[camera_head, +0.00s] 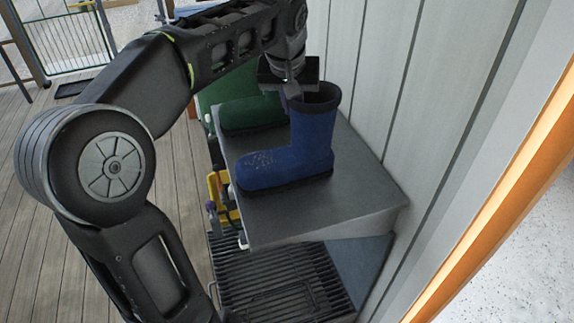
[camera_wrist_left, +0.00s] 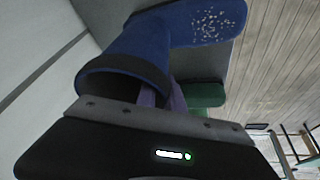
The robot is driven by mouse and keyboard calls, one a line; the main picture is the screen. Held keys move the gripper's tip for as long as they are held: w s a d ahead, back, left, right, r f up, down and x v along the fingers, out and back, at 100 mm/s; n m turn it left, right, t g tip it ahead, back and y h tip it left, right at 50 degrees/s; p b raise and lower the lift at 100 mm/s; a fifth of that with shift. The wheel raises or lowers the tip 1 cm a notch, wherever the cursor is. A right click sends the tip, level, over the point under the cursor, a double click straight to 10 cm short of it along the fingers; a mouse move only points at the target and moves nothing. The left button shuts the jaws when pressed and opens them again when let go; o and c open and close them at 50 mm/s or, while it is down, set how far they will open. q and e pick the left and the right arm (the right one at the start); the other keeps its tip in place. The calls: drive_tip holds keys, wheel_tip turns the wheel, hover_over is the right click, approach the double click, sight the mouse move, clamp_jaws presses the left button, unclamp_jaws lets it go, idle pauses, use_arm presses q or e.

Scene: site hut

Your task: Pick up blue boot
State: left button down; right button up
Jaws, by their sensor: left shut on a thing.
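The blue boot (camera_head: 312,145) stands upright on a grey shelf (camera_head: 310,211), its toe pointing left in the head view. My left gripper (camera_head: 292,98) reaches down from above at the boot's upper shaft and is shut on it. In the left wrist view the boot (camera_wrist_left: 135,50) shows with its dark open top close to the gripper, and its speckled toe points to the upper right. The fingertips are mostly hidden by the boot and the gripper body. My right gripper is in neither view.
A green boot (camera_head: 250,112) stands on the shelf just behind the blue one, partly covered by my arm. A ribbed wall (camera_head: 420,80) runs along the shelf's right side. Below are a dark slatted rack (camera_head: 275,285) and a yellow item (camera_head: 222,195). Wooden floor (camera_head: 40,190) lies left.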

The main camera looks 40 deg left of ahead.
use_arm(q)
drive_tip(key=shift+a, duration=0.15)
idle(0.5)
drive_tip(key=shift+r, duration=0.6)
wheel_tip(320, 180, up, 9)
drive_tip(key=p, duration=0.2)
